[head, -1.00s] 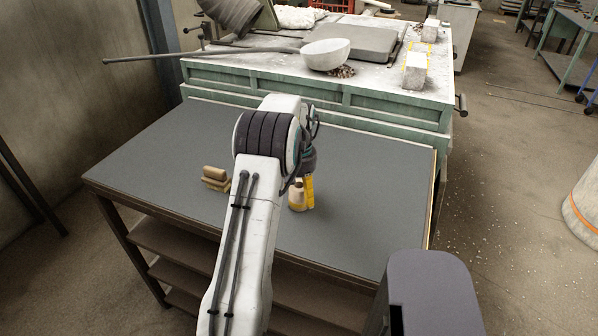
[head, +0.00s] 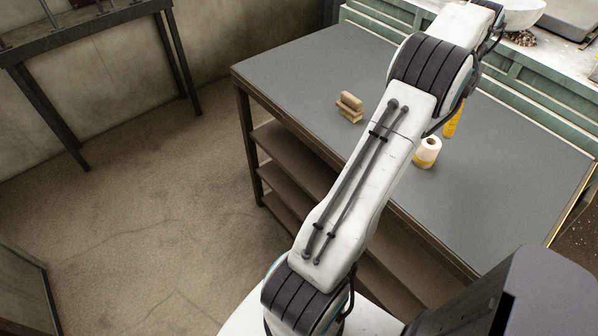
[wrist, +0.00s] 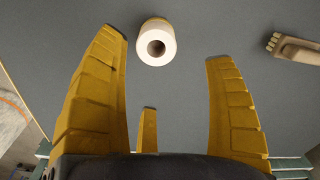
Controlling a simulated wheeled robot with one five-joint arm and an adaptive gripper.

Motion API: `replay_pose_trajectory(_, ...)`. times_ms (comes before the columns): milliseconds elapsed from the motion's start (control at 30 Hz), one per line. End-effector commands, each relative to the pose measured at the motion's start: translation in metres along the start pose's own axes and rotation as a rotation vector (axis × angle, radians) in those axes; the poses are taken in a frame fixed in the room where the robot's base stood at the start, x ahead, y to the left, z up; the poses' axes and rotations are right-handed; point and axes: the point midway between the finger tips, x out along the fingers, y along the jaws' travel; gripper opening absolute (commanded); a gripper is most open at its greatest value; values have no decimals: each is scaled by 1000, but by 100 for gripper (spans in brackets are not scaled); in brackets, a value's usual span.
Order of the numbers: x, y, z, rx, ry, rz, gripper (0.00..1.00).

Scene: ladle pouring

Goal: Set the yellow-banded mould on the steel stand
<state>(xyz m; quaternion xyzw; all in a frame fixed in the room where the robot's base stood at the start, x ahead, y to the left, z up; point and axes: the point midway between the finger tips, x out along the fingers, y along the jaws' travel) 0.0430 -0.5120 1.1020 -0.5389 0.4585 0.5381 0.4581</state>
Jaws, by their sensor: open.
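The yellow-banded mould (head: 428,152) is a short, pale cylinder with a hole in its top. It stands upright on the grey table, right of my arm in the head view. In the wrist view the mould (wrist: 157,42) shows near the top, around the level of the fingertips. My gripper (wrist: 166,46) is open, with its yellow fingers spread and nothing held. In the head view a yellow finger (head: 453,119) shows beyond the mould, apart from it; my arm hides the rest. I cannot pick out the steel stand for certain.
A tan wooden brush or block (head: 350,107) lies on the grey table (head: 310,70), left of my arm. A dark metal frame table (head: 88,36) stands at upper left with open floor before it. A green bench (head: 400,17) with a pale bowl (head: 524,10) adjoins behind.

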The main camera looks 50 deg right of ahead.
Motion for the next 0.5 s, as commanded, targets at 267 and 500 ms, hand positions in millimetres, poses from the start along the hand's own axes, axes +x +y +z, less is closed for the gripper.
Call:
replay_pose_trajectory(267,-44,-125,31,-223,61,3,77)
replay_pose_trajectory(500,-84,-259,136,-535,149,-23,77)
